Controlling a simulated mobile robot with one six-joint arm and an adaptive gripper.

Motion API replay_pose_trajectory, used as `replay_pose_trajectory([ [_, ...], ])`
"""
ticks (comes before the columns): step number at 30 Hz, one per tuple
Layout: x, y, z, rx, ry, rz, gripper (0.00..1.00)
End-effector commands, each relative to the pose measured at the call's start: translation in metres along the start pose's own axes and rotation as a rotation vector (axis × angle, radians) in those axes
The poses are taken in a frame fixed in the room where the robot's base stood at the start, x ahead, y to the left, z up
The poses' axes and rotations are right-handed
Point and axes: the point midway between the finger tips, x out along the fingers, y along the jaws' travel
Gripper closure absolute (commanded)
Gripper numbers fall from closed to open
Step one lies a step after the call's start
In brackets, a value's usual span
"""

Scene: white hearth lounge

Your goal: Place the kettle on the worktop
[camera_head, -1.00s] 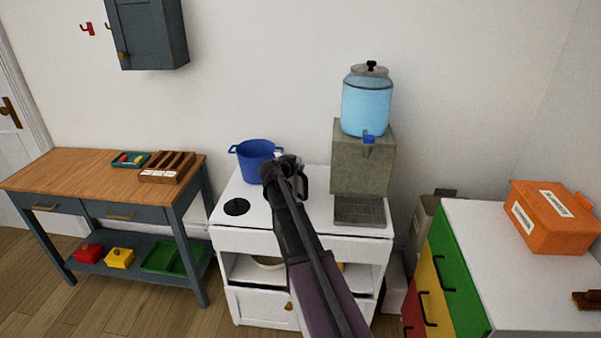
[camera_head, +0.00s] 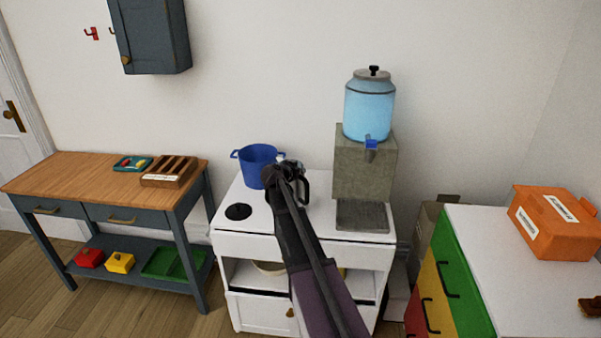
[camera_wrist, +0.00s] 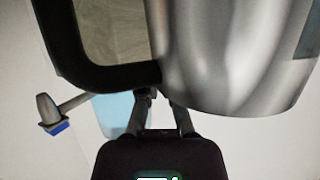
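The kettle (camera_wrist: 225,55) fills the upper right of the wrist view, with a shiny silver body and a thick black handle (camera_wrist: 105,78). My gripper (camera_wrist: 162,100) has its fingers close together at the handle's end beside the body, and looks shut on it; the tips are partly hidden. In the head view my gripper (camera_head: 283,172) is over the white stove unit, with a dark loop, apparently the handle, at its right. My arm hides most of the kettle there, so I cannot tell if it touches the top. A wooden worktop (camera_head: 85,178) stands at the left.
A blue pot (camera_head: 258,165) stands behind my gripper on the stove unit (camera_head: 225,222). A water dispenser (camera_head: 365,160) stands to the right. A slotted wooden rack (camera_head: 168,172) and a teal tray (camera_head: 132,163) occupy the worktop's back right; its left and front are clear.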

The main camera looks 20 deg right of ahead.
Motion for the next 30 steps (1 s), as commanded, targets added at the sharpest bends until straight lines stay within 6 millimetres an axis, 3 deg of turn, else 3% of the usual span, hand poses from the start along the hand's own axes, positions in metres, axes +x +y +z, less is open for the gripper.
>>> replay_pose_trajectory([
  [9, 0.009, 0.000, 0.021, 0.000, 0.003, -0.001, 1.00],
  [28, 0.010, 0.000, 0.025, 0.000, 0.003, -0.001, 1.00],
  [30, 0.010, 0.000, 0.025, 0.000, 0.000, 0.000, 0.77],
])
